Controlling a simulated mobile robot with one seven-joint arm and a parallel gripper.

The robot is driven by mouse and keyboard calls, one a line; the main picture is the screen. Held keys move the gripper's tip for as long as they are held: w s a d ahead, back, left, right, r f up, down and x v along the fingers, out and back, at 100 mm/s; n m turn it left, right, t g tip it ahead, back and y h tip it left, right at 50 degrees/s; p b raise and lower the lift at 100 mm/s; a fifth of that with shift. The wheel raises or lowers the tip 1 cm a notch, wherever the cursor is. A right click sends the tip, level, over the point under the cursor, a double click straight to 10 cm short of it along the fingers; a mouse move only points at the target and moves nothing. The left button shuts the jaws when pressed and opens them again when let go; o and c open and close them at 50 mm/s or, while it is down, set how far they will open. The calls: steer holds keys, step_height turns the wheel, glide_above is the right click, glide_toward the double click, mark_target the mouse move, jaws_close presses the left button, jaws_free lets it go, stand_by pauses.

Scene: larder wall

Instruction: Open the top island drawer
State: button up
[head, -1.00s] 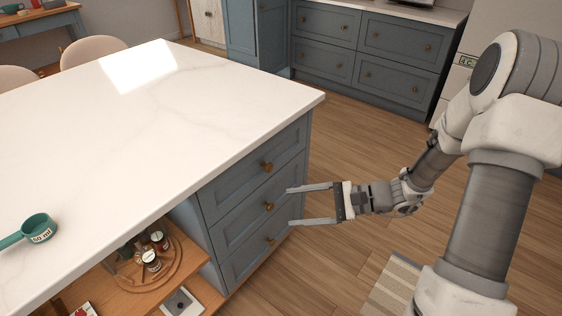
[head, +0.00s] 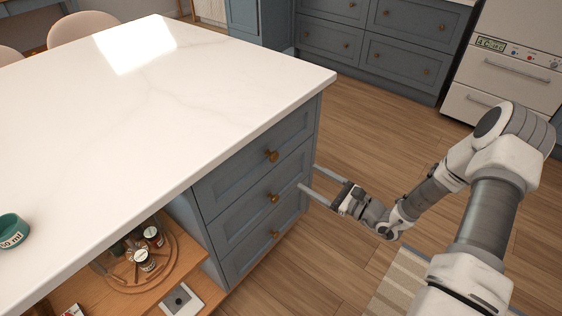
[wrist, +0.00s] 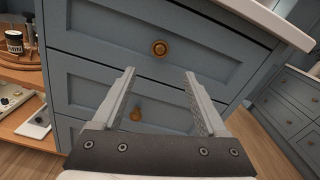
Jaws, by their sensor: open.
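The top island drawer (head: 240,172) is a blue-grey panel just under the white countertop, and it is closed. Its round brass knob (head: 272,156) shows on the front. In the wrist view the top drawer's knob (wrist: 159,48) is ahead of the fingertips, roughly centred between them and clear of both. My gripper (head: 308,178) is open and empty, to the right of the drawer fronts. Its two fingers also show in the wrist view (wrist: 160,73). The second drawer's knob (wrist: 136,114) shows between the fingers, lower down.
Two lower drawers, the middle (head: 250,210) and the bottom (head: 255,248), are closed. The countertop (head: 190,110) overhangs the fronts. An open wooden shelf (head: 185,255) with jars is at left.

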mark_target(277, 158)
steer(key=b+x, duration=0.1)
steer(key=x, duration=1.1)
steer(key=shift+b, duration=0.35)
steer(key=shift+c, duration=0.2)
jaws_close()
steer(key=shift+d, duration=0.1)
stand_by(0.4)
